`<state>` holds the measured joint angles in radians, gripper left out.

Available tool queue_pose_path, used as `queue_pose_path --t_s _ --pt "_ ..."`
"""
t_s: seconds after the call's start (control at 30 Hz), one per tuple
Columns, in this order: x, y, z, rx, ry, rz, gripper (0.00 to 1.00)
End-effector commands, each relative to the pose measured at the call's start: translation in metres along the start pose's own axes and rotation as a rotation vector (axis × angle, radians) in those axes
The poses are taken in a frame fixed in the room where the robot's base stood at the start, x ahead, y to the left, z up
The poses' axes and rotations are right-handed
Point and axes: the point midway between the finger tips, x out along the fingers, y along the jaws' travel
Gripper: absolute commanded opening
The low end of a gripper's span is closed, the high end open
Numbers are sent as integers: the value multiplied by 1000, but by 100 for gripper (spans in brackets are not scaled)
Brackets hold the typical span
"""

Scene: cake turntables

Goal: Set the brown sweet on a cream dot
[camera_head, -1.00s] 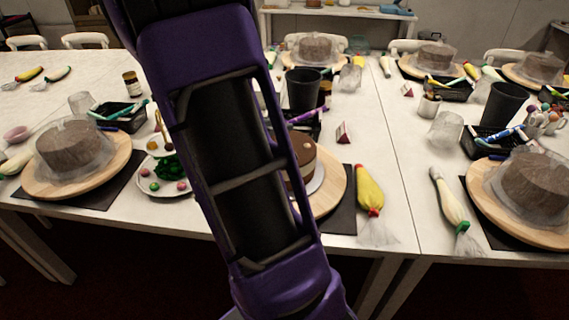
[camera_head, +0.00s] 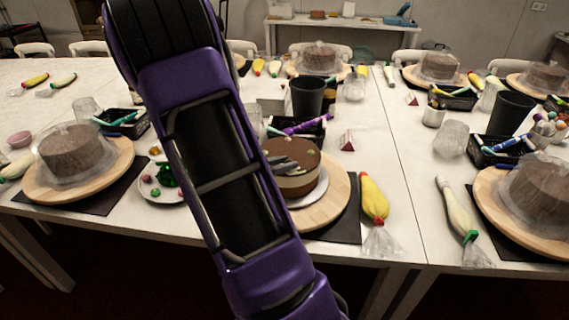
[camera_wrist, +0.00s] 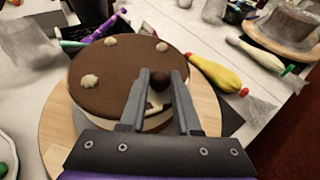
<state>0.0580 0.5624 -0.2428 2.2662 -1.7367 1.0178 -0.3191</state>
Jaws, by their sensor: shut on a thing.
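The brown sweet (camera_wrist: 160,78) is a small dark ball between the fingertips of my gripper (camera_wrist: 160,80), which is shut on it. The gripper is over the near right edge of a brown-topped cake (camera_wrist: 100,70). The cake has pale cream dots (camera_wrist: 110,40) around its top; one lies just beyond the sweet (camera_wrist: 161,46). A pale patch shows below the sweet between the fingers, partly hidden. I cannot tell whether the sweet touches the cake. In the head view the cake (camera_head: 307,172) stands on a round wooden turntable (camera_head: 335,205), partly behind my arm.
A yellow piping bag (camera_head: 373,198) lies right of the turntable. A plate of coloured sweets (camera_head: 165,192) is left of my arm. A black cup (camera_head: 305,92) and a pen tray stand behind the cake. Covered cakes (camera_head: 72,150) stand at other places.

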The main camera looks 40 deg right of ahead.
Motion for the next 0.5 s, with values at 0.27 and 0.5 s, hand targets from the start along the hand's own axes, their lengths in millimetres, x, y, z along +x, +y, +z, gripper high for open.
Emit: queue_pose_path --t_s 0.27,0.5 --pt "1 0 -3 0 0 0 54" --pt "1 0 -3 0 0 0 61"
